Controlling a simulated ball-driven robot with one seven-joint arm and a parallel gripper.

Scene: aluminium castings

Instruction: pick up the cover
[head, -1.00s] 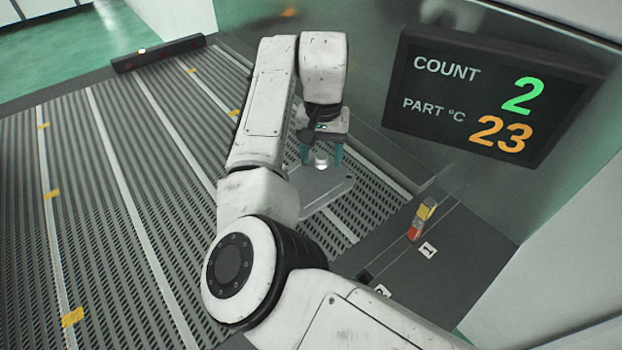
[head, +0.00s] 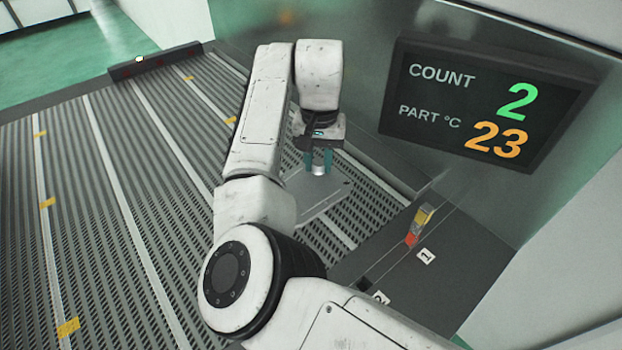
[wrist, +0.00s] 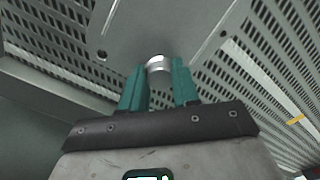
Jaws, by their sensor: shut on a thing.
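The cover (head: 314,197) is a flat grey metal plate with small holes and a short, shiny round boss in its middle. It lies on the slotted metal bed at the foot of the panel wall, and my arm hides part of it in the head view. It also fills the top middle of the wrist view (wrist: 122,32). My gripper (head: 318,170) points down over it. Its two teal fingers are shut on the cover's boss, one on each side, as the wrist view shows (wrist: 158,75). No clear gap shows under the plate.
A display (head: 485,103) reads COUNT 2 and PART °C 23 on the wall close right of my gripper. A small red and yellow block (head: 419,225) stands on the dark ledge beside a tag marked 1 (head: 426,256). The slotted bed (head: 110,220) at left is clear.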

